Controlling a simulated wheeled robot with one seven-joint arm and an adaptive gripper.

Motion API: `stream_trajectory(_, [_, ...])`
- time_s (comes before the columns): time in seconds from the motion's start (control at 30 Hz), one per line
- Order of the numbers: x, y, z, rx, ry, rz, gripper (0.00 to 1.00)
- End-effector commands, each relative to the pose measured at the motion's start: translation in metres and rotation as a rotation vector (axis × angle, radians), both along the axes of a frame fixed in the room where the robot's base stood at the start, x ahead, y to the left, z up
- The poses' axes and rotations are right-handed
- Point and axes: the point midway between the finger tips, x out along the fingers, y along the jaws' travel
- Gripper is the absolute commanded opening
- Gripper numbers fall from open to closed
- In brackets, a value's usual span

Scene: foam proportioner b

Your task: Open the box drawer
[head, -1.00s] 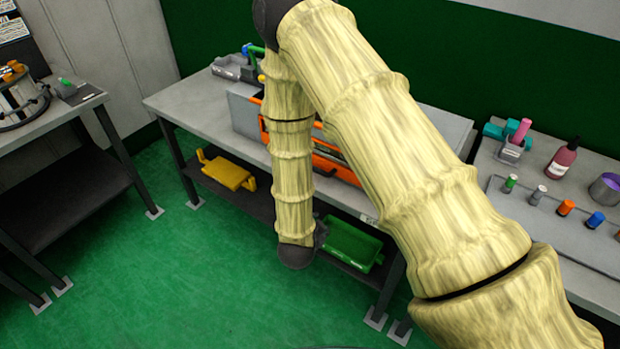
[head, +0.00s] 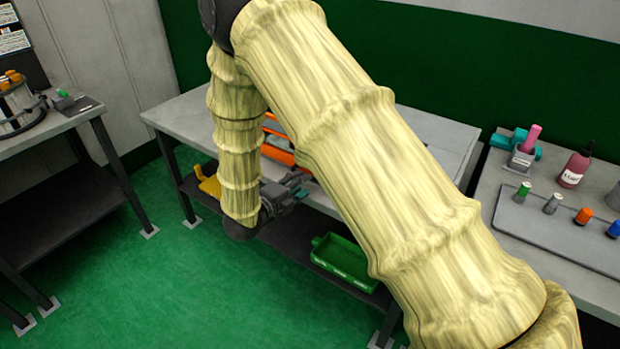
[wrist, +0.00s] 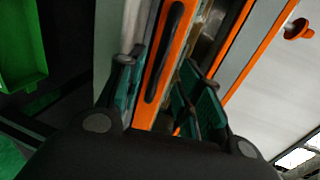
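The box with its orange drawer parts (head: 277,155) stands on the middle table and is mostly hidden behind my arm in the head view. In the wrist view, an orange bar with a dark long slot (wrist: 172,50), seemingly the drawer front or handle, runs between my fingers. My gripper (wrist: 163,66) is open, with one teal-padded finger on each side of this bar. A gap shows on the right side; contact on the left is unclear. In the head view, my gripper (head: 290,188) is at the table's front edge, partly hidden by my arm.
A green bin (head: 345,262) and a yellow object (head: 208,183) are on the shelf below the table. An orange knob (wrist: 298,29) shows on a pale panel at the right in the wrist view. Green floor in front is clear.

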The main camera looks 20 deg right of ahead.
Motion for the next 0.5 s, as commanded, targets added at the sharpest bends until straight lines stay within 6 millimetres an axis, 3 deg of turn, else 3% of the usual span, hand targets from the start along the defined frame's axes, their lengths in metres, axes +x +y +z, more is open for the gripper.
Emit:
stream_trajectory(0.2, [0.020, -0.027, -0.007, -0.001, 0.001, -0.001, 0.35])
stream_trajectory(0.5, [0.034, -0.044, -0.012, -0.001, 0.001, 0.000, 0.35])
